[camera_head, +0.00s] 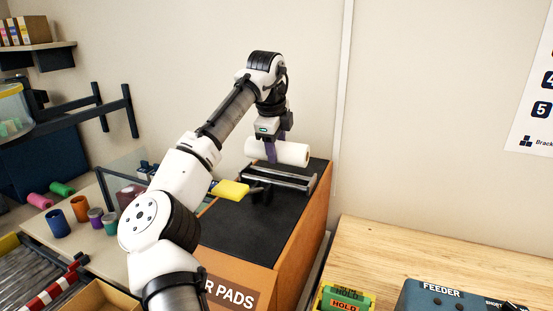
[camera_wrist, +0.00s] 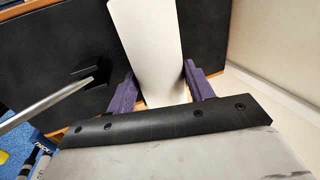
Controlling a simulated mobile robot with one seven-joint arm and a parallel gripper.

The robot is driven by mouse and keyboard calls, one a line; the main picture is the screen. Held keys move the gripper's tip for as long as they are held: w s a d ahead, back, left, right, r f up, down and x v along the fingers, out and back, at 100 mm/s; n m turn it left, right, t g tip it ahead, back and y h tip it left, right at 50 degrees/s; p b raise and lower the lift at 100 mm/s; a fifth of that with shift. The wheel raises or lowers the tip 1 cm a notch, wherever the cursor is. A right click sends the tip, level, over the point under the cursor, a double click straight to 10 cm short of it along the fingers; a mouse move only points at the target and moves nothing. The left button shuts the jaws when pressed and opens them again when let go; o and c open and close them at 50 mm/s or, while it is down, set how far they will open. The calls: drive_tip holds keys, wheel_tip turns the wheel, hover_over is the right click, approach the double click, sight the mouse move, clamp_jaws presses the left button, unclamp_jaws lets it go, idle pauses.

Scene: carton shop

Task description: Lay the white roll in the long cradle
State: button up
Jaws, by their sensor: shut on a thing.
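My gripper (camera_head: 271,157) is shut on the white roll (camera_head: 291,153), with its purple fingers around the roll's middle. The roll lies level, its length running left to right. In the wrist view the roll (camera_wrist: 148,45) runs up between the two purple fingers (camera_wrist: 163,84). The long cradle (camera_head: 290,179), with pale metal rails, sits at the far end of a black-topped cabinet (camera_head: 238,232). The roll appears just above and behind the cradle's rails; I cannot tell whether it touches them. A metal bar (camera_wrist: 45,104) shows at left in the wrist view.
A yellow block (camera_head: 230,190) is left of the cradle, near small dark parts. Several coloured spools (camera_head: 80,208) stand on the table at left. A wooden bench (camera_head: 400,250) with a feeder box (camera_head: 445,296) is at right. The cabinet's near top is clear.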

drive_tip(key=shift+f, duration=1.95)
drive_tip(key=shift+f+p, duration=0.1)
drive_tip(key=shift+p, duration=0.2)
drive_tip(key=shift+f, duration=0.35)
drive_tip(key=o, duration=1.1)
drive_tip(key=shift+r, duration=0.45)
drive_tip(key=b+v, duration=0.2)
drive_tip(key=v, duration=1)
drive_tip(key=shift+s+f, duration=0.1)
